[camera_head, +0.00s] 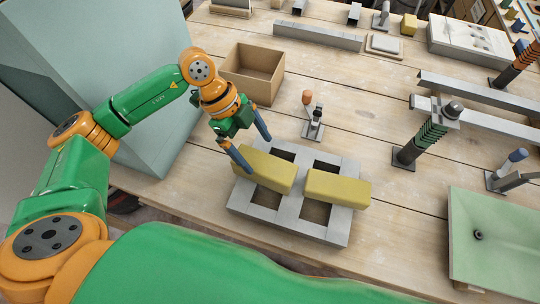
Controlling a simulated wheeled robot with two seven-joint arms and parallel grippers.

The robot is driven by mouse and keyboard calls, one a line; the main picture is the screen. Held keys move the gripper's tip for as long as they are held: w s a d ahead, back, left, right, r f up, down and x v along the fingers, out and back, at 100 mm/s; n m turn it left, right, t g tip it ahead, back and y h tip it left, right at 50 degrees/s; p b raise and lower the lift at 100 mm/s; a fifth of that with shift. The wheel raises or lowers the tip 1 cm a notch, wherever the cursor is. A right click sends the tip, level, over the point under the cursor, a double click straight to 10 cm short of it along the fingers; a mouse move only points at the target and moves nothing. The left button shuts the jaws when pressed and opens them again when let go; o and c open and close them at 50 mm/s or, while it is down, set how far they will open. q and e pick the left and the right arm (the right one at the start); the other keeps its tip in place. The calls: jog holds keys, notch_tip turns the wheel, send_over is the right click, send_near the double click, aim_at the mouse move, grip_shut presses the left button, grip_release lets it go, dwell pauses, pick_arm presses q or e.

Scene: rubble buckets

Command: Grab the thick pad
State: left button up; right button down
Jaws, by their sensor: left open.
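Two thick yellow pads lie on a grey frame (288,212) with square openings: a left one (268,172) and a right one (323,189). I cannot tell which of them is the thick pad meant. My left gripper (253,150) is open, its two blue-grey fingers pointing down toward the left yellow pad. One fingertip is at that pad's left end and the other is above its far side; contact cannot be made out. The left end of the pad is partly hidden by a finger. My right gripper is not in view.
An open cardboard box (253,73) stands behind the gripper. A small clamp-like tool (314,124) stands behind the frame. A green spring column (419,145) and grey rails (480,92) are at the right. A pale green plate (500,240) lies front right.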

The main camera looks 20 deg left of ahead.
aim_at(260, 164)
pick_arm(q)
jog(key=shift+s+a+f+y+p, duration=0.35)
jog(key=shift+s+f+p, duration=0.1)
jog(key=shift+f, duration=0.1)
jog(key=shift+s+d+f+p, duration=0.25)
jog(key=shift+d+f+p, duration=0.2)
jog(key=shift+d+f, duration=0.15)
jog(key=shift+s+d+f+p, duration=0.2)
jog(key=shift+d+f+p, duration=0.25)
jog(key=shift+d, duration=0.15)
jog(key=x, duration=0.3)
jog(key=shift+w+a, duration=0.1)
jog(key=shift+w, duration=0.25)
jog(key=shift+s, duration=0.1)
jog(key=c, duration=1.3)
